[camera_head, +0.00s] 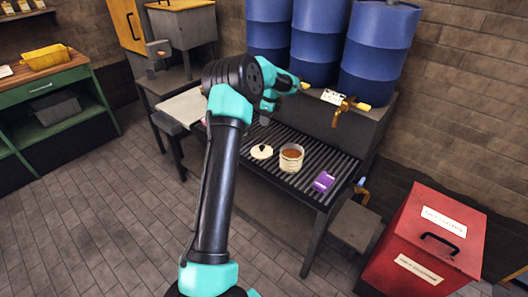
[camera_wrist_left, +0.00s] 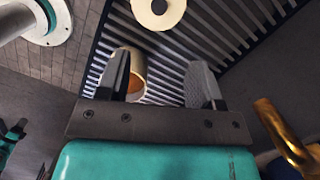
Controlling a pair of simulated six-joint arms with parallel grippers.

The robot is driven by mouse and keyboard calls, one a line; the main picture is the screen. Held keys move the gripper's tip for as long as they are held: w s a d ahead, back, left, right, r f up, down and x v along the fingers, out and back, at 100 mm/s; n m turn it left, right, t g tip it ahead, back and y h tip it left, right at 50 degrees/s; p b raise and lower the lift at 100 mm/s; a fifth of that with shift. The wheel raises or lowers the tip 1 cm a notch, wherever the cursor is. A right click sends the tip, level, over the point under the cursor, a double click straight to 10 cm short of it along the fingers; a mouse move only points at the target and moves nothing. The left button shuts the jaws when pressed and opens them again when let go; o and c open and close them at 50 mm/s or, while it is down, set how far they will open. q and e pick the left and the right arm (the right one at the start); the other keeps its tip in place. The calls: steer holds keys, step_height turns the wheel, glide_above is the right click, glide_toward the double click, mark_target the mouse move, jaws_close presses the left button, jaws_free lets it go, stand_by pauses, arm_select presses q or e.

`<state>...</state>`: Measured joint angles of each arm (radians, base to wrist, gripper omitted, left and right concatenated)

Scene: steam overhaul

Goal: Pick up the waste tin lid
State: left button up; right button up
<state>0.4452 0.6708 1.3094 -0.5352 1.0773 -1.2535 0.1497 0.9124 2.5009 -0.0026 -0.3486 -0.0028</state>
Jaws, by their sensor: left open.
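The waste tin lid (camera_head: 261,151) is a cream disc with a dark knob. It lies on the slatted grey bench top, left of the open cream tin (camera_head: 291,160) with brown contents. In the left wrist view the lid (camera_wrist_left: 158,8) is cut by the top edge, beyond my fingertips. My left gripper (camera_wrist_left: 158,78) is open and empty above the slats, its fingers apart. One finger partly covers the tin (camera_wrist_left: 138,78) in that view. In the head view my left arm reaches over the bench and mostly hides the gripper. My right gripper is not in view.
A purple box (camera_head: 323,181) lies right of the tin. Blue barrels (camera_head: 375,55) stand behind on a grey ledge with a brass tap (camera_head: 343,110). A red bin (camera_head: 425,245) stands at the right. Bare slats lie around the lid.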

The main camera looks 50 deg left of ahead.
arm_select(q)
glide_above(262, 146)
steer(key=f, duration=1.2)
steer(key=shift+w+d, duration=0.1)
steer(key=shift+d, duration=0.15)
steer(key=shift+s+a+f, duration=0.1)
steer(key=shift+a+f, duration=0.05)
steer(key=shift+f, duration=1.15)
steer(key=shift+s+a+f, duration=0.1)
steer(key=shift+f, duration=1.15)
steer(key=c, duration=1)
steer(key=shift+r, duration=0.1)
